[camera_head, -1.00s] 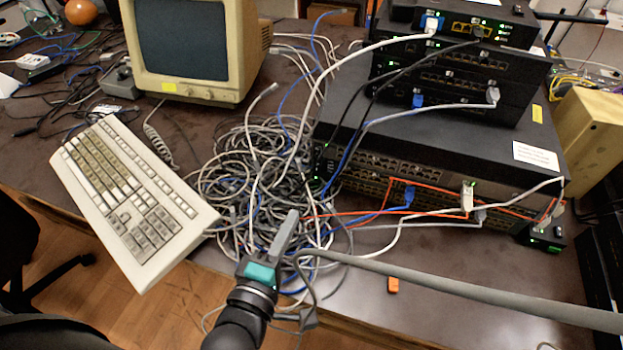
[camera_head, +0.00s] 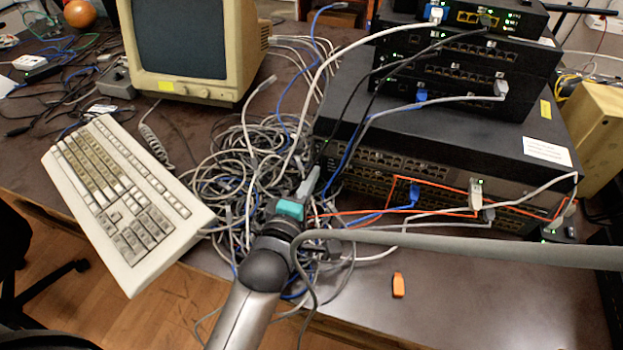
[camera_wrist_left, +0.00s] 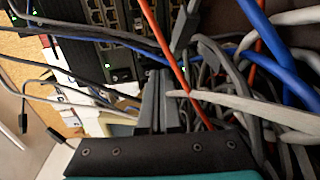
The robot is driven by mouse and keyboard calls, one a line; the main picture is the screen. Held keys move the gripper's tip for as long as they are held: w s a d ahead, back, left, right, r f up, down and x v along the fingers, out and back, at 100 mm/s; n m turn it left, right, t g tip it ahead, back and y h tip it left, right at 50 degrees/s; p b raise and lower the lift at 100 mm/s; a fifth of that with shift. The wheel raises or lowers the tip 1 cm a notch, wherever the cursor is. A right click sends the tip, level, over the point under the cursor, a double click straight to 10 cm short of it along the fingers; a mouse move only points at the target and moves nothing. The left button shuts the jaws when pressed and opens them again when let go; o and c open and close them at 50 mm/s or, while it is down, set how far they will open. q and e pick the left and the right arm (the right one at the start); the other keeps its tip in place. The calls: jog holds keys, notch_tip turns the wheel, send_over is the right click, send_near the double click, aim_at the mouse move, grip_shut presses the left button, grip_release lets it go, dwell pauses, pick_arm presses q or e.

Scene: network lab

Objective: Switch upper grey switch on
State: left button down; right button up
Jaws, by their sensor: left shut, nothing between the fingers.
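The rack stack's wide lower body (camera_head: 440,125) has dark grey fronts with rows of ports. The upper row of its front (camera_head: 385,160) shows in the head view; I cannot pick out a power switch on it. Green lights and ports (camera_wrist_left: 105,18) also show in the left wrist view. My left gripper (camera_head: 311,181) is shut and empty, its tips close to the left end of the stack's front, above tangled cables. Its fingers (camera_wrist_left: 160,88) point at the ported fronts in the wrist view; I cannot tell whether they touch. My right gripper is not in view.
A heap of grey and blue cables (camera_head: 235,165) surrounds my left gripper. A thick grey bar or cable (camera_head: 450,245) crosses the foreground. An orange piece (camera_head: 398,285) lies on the table. A keyboard (camera_head: 125,195) and a monitor (camera_head: 190,45) stand to the left.

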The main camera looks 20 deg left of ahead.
pick_arm(q)
jog(key=shift+w, duration=0.15)
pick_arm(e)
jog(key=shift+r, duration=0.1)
pick_arm(q)
jog(key=shift+w+p, duration=0.15)
jog(key=shift+p, duration=0.3)
jog(key=shift+f+b, duration=0.15)
jog(key=shift+b, duration=0.2)
jog(key=shift+w+t+b, duration=0.1)
jog(key=shift+t+b, duration=0.3)
jog(key=shift+t, duration=0.1)
jog(key=shift+t+b, duration=0.4)
jog(key=shift+b, duration=0.3)
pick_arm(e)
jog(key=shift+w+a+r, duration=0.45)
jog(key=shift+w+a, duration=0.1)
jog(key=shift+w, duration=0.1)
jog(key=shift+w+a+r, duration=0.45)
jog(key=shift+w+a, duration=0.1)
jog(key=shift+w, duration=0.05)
